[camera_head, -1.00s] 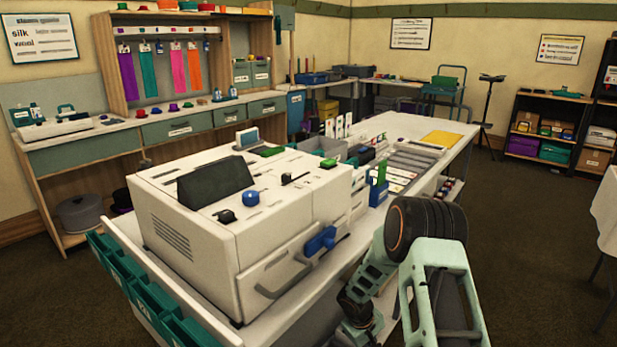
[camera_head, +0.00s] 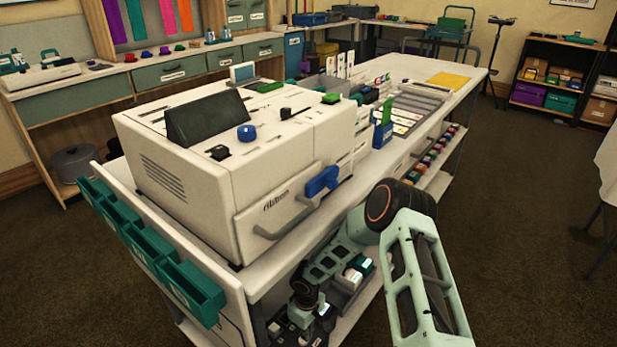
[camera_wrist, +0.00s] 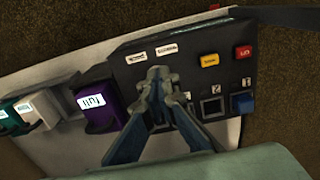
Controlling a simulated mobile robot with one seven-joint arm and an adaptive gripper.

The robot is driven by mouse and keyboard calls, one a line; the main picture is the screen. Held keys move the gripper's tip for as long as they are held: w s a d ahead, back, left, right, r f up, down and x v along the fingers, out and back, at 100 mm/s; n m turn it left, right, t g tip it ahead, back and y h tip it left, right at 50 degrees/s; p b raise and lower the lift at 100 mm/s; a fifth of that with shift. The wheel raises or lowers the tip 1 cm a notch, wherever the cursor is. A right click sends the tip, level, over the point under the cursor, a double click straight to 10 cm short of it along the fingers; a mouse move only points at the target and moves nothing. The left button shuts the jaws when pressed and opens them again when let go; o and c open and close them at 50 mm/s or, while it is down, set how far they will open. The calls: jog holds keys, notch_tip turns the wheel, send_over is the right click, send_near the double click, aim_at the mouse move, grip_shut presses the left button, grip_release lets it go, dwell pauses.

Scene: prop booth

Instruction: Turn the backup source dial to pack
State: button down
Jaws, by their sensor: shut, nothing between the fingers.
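In the wrist view a dark box (camera_wrist: 135,65) lies under my gripper (camera_wrist: 155,80). My gripper is shut and empty, its fingertips over the box's face just below two small white labels (camera_wrist: 152,51). The label text is too blurred to read. No backup source dial can be made out; the fingers cover part of the box's face, and I cannot tell whether they touch it. On the box are a yellow button (camera_wrist: 208,60), a red button (camera_wrist: 243,51), a dark square socket (camera_wrist: 211,107) and a blue block (camera_wrist: 243,104).
Teal bins (camera_head: 190,290) hang at the cart's end.

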aim_at(307, 344)
jog(key=shift+f+b, duration=2.25)
jog(key=shift+f, duration=1.1)
jog(key=shift+f, duration=0.1)
jog(key=shift+w+a, duration=0.15)
jog(key=shift+w, duration=0.15)
jog(key=shift+w+d+b, duration=0.6)
jog(key=shift+w+b, duration=0.2)
jog(key=shift+b, duration=0.5)
jog(key=shift+d+r, duration=0.1)
jog(key=shift+r, duration=0.1)
jog(key=shift+s+d+r, duration=0.1)
jog(key=shift+s+d, duration=0.05)
jog(key=shift+d, duration=0.15)
notch_tip(307, 344, up, 6)
jog(key=p, duration=0.4)
jog(key=shift+d, duration=0.15)
